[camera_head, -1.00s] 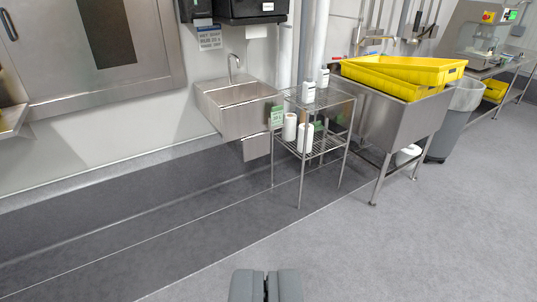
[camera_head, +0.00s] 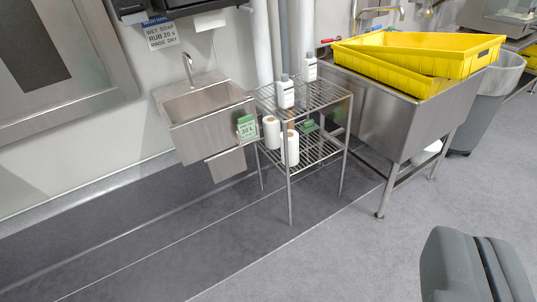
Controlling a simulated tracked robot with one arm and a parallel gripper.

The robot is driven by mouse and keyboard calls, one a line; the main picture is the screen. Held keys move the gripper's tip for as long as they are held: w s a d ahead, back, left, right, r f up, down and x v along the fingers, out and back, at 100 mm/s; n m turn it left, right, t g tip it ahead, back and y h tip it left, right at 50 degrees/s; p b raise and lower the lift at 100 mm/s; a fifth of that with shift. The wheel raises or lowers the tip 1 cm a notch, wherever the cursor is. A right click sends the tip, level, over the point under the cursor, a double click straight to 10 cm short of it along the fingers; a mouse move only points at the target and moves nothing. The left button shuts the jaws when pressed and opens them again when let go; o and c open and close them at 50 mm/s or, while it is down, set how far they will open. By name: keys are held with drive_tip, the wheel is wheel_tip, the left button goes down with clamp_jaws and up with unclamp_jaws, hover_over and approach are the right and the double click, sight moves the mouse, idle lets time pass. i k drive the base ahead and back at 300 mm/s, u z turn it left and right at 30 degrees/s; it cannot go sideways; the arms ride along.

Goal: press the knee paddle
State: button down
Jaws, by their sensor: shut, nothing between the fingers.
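The knee paddle (camera_head: 226,164) is a flat steel plate below the front of the small wall sink (camera_head: 203,122). The sink has a curved faucet (camera_head: 188,69) and a green tag (camera_head: 247,127) at its right front corner. My gripper (camera_head: 484,262) is at the lower right of the picture, grey, with its fingers together and empty. It is well apart from the paddle, which is up and to the left in the picture. The paddle's face is in plain view; its upper edge meets the sink's underside.
A wire rack (camera_head: 290,170) with bottles and paper rolls stands close to the right of the sink. Right of it are a large steel basin (camera_head: 385,115) with yellow trays (camera_head: 420,60) and a grey bin (camera_head: 483,110). The floor in front of the sink is clear.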

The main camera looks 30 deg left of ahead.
sight(225, 166)
drive_tip(key=u, duration=0.2)
drive_tip(key=i, duration=1.4)
drive_tip(key=u, duration=1.1)
drive_tip(key=i, duration=0.65)
drive_tip(key=u, duration=0.35)
drive_tip(key=k, duration=0.9)
drive_tip(key=u, duration=0.2)
drive_tip(key=i, duration=0.9)
drive_tip(key=z, duration=0.1)
